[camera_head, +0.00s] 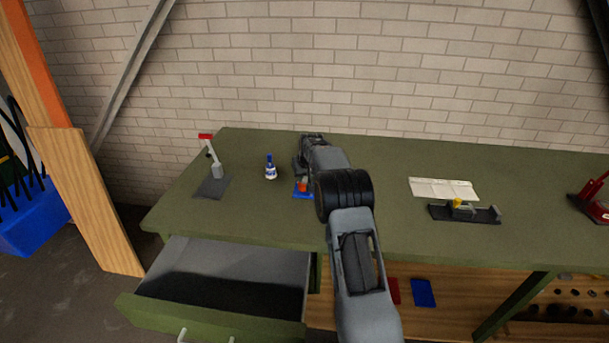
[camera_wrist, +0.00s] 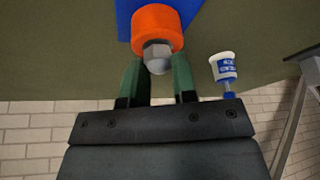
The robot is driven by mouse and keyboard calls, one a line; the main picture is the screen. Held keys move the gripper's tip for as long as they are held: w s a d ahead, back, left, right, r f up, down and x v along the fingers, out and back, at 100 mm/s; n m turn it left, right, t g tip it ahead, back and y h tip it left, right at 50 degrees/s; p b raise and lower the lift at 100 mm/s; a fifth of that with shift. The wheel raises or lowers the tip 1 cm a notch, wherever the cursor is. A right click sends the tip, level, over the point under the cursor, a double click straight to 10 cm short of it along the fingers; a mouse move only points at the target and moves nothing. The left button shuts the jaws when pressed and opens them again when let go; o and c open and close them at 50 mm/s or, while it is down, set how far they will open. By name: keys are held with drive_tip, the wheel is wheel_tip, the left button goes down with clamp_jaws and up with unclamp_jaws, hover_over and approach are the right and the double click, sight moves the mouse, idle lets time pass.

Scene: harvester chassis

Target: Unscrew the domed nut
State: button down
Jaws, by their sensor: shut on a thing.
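The grey domed nut (camera_wrist: 157,57) has a hex base and a rounded cap, and it sits against the end of an orange cylinder (camera_wrist: 157,27) in the wrist view. The cylinder stands on a blue base (camera_wrist: 126,10); in the head view the base (camera_head: 303,196) lies on the green bench, partly behind my arm. My gripper (camera_wrist: 158,76) has its two green fingers on either side of the nut and is shut on it. The nut itself is not visible in the head view.
A white and blue bottle (camera_head: 270,169) stands left of the blue base. Further left is a grey plate with a red-handled post (camera_head: 214,165). A black fixture (camera_head: 465,213) and paper (camera_head: 443,188) lie to the right. A drawer (camera_head: 222,285) hangs open below.

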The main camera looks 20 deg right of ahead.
sight(305, 178)
idle(0.4)
drive_tip(key=n+y, duration=0.1)
drive_tip(key=n, duration=0.2)
drive_tip(key=shift+n, duration=0.3)
drive_tip(key=shift+r, duration=0.1)
drive_tip(key=shift+r, duration=0.1)
drive_tip(key=shift+r+p, duration=2.15)
drive_tip(key=shift+r, duration=0.85)
drive_tip(key=shift+f, duration=0.15)
